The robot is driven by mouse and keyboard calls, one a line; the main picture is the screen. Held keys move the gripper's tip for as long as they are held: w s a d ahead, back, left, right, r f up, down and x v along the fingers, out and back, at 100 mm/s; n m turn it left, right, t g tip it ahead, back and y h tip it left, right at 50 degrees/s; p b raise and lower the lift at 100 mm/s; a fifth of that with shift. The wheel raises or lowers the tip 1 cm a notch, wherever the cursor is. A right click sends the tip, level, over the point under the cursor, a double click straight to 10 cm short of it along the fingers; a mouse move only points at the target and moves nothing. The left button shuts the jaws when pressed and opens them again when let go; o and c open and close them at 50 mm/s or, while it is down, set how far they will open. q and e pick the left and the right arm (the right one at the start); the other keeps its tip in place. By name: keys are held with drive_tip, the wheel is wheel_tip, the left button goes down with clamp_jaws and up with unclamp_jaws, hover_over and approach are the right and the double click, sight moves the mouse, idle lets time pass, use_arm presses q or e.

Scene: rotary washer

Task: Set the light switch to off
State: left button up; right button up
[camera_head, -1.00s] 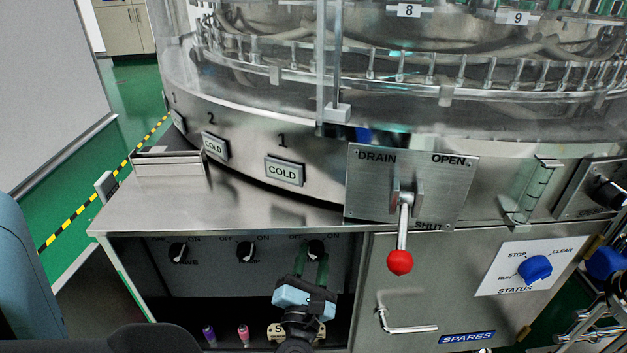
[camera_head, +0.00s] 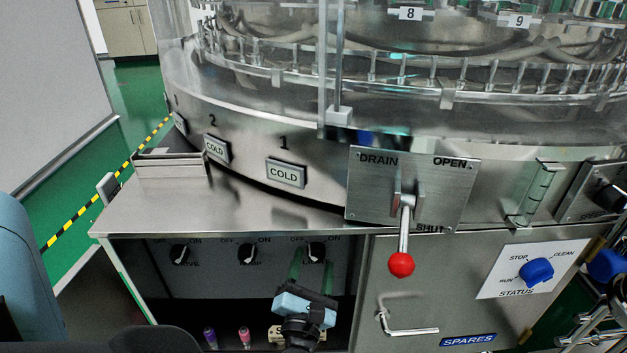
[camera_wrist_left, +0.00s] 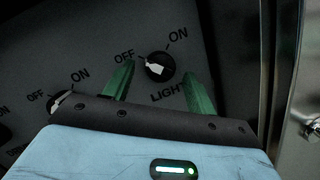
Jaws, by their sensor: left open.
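The light switch is a round black knob with a white pointer, on the grey panel inside the open cabinet bay. It shows in the head view (camera_head: 316,252) and in the left wrist view (camera_wrist_left: 160,67), with OFF to its left, ON to its upper right and LIGHT below. In the wrist view the pointer's narrow end faces the OFF side. My left gripper (camera_head: 312,264) is open in front of the knob. Its green fingers show on both sides of the knob in the wrist view (camera_wrist_left: 160,90); I see no contact. My right gripper is not clearly seen.
Two similar knobs (camera_head: 247,254) (camera_head: 180,255) sit to the left on the panel. The steel counter (camera_head: 250,208) overhangs the bay. The red-tipped drain lever (camera_head: 401,264) and the spares door (camera_head: 470,290) are to the right. Purple (camera_head: 210,337) and pink (camera_head: 244,337) items stand below.

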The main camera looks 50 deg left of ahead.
use_arm(q)
drive_tip(key=p+v, duration=0.1)
drive_tip(key=v, duration=0.6)
idle(0.4)
